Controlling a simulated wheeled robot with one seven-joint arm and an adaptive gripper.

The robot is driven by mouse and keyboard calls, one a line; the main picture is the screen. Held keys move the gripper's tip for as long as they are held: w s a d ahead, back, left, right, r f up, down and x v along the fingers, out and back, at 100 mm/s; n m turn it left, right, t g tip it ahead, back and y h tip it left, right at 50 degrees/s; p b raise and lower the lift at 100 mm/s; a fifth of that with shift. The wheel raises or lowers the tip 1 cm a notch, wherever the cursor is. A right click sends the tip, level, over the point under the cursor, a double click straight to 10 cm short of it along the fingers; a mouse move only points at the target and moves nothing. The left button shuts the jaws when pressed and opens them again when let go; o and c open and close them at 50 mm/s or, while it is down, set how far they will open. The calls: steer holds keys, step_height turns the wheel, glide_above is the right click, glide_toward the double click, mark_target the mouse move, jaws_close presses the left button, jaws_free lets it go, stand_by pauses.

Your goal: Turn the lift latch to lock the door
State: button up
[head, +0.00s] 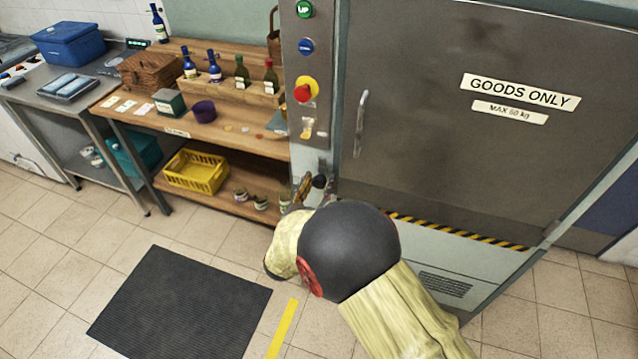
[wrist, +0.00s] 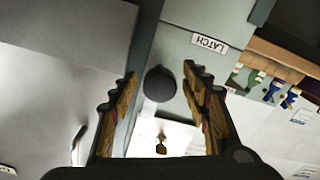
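The grey metal lift door (head: 430,110) is closed, with a vertical handle (head: 361,124) near its left edge. The latch is a dark round knob (head: 319,181) low on the frame beside the door. In the wrist view the knob (wrist: 160,84) lies between my fingertips, with a visible gap on both sides. A white LATCH label (wrist: 208,42) is close by. My gripper (wrist: 160,98) is open around the knob and holds nothing. In the head view my gripper (head: 305,187) is at the knob, and my arm hides part of the frame below.
A control panel (head: 305,70) with a red button (head: 302,93) is above the latch. Wooden shelves (head: 225,128) with bottles and a yellow crate (head: 195,171) stand left of the lift. A dark mat (head: 180,305) lies on open tiled floor.

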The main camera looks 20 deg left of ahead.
steer(key=shift+c, duration=1.2)
jaws_close()
